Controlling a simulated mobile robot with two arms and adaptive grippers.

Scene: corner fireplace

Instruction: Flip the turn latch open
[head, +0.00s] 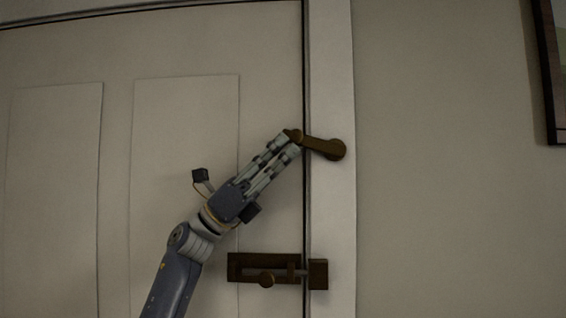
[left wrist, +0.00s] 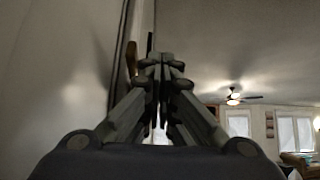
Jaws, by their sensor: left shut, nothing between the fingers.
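The turn latch (head: 324,148) is a dark brown bar, its round pivot end on the white door frame. It lies nearly level across the gap, with its free left end over the door's edge, slightly higher than the pivot. My left gripper (head: 292,138) is shut and empty, reaching up from lower left. Its fingertips are at the latch's free end and partly overlap it; I cannot tell whether they touch. In the left wrist view the shut fingers (left wrist: 160,64) point away, and a brown piece of the latch (left wrist: 131,58) shows just left of them. My right gripper is not in view.
The white panelled door (head: 185,110) fills the left. A brown slide bolt (head: 240,262) is mounted below the latch, with its keeper (head: 318,274) on the frame (head: 334,215). The wall to the right is bare except for a dark picture frame (head: 549,80).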

